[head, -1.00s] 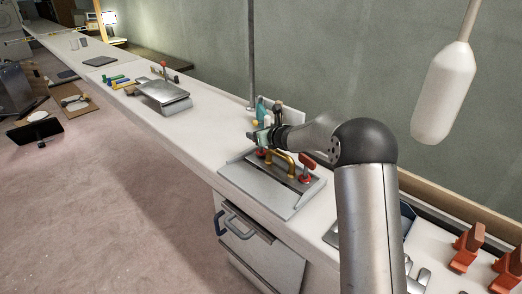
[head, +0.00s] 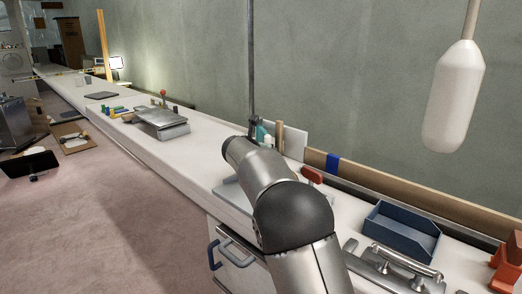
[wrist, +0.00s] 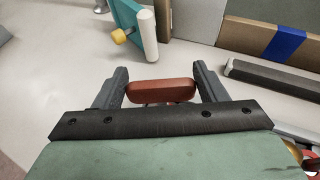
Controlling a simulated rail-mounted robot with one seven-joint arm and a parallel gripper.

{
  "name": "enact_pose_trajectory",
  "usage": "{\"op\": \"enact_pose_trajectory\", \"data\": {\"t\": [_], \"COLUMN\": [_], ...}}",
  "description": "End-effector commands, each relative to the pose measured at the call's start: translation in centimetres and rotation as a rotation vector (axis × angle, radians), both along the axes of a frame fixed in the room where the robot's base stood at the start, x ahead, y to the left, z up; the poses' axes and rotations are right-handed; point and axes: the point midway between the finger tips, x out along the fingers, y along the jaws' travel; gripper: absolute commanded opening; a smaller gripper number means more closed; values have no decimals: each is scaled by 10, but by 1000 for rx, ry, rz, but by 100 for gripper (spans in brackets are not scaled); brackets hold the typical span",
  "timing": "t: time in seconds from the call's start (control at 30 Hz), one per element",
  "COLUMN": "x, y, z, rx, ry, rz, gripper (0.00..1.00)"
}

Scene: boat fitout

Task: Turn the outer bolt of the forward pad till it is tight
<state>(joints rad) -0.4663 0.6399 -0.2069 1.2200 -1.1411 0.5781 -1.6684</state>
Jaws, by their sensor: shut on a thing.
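In the wrist view my gripper (wrist: 160,78) has a finger on each side of a red bar-shaped bolt handle (wrist: 160,92) and is shut on it. The handle lies level across the gap; its shank below is mostly hidden. A gold and red piece (wrist: 305,158) shows at the lower right corner. In the head view my arm hides the gripper and most of the grey metal pad (head: 226,192) on the bench. A red handle (head: 312,175) shows just right of my arm; I cannot tell whether it is the held one.
A teal tool with a yellow knob (wrist: 128,35) stands beyond the gripper, near the wall. A blue tray (head: 400,232) and a metal part with a handle (head: 400,262) lie to the right. A pale float (head: 455,95) hangs at upper right. Another grey plate (head: 162,120) sits farther left.

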Motion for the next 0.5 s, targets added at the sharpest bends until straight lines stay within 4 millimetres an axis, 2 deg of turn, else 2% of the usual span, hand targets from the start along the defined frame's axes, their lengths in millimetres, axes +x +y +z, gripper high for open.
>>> {"op": "enact_pose_trajectory", "data": {"t": [0.03, 0.5], "x": [1, 2], "y": [3, 1], "z": [15, 20], "rx": [-3, -5], "ry": [-8, -9], "rz": [-39, -452], "gripper": [43, 43]}}
